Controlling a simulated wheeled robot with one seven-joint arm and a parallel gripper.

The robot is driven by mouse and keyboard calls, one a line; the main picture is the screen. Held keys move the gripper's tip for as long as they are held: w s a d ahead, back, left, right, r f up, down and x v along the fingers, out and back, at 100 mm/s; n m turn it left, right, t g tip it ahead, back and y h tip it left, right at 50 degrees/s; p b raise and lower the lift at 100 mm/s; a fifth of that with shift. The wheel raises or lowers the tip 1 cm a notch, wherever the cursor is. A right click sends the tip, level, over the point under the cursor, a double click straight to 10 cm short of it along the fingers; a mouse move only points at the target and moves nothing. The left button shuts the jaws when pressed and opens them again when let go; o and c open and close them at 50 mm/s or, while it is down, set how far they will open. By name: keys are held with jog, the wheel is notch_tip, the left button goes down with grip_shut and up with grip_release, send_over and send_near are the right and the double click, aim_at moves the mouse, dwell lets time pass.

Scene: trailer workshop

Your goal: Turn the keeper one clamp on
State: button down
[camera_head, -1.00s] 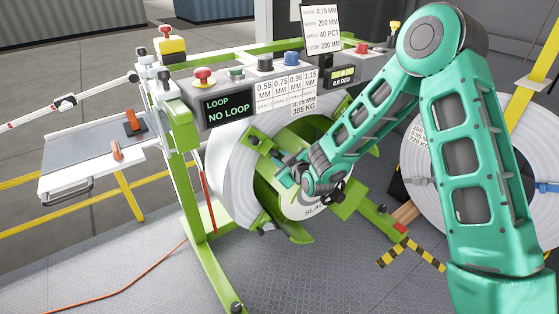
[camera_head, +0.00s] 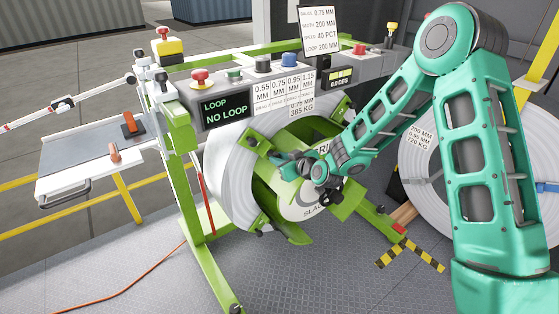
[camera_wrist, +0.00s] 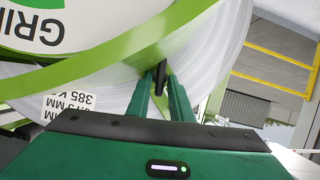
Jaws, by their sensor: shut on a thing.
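The reel (camera_head: 235,170) carries a steel coil with green keeper arms across its face and dark knobs at arm ends. One green keeper arm (camera_head: 253,140) shows at the upper left of the coil. My gripper (camera_head: 283,160) is at the coil face, right of that arm's end. In the wrist view, my gripper (camera_wrist: 160,82) has both fingers closed around a small black handle (camera_wrist: 161,74) beside a green keeper bar (camera_wrist: 110,48). The pale coil (camera_wrist: 210,50) lies behind. In the head view the handle between the fingers is hidden.
The control box (camera_head: 270,85) with colored buttons and a "NO LOOP" display sits just above the reel. The green stand post (camera_head: 190,190) is left. A second coil (camera_head: 425,165) stands right, behind my arm.

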jog(key=c, duration=1.8)
grip_release()
jog(key=shift+w+d, duration=0.1)
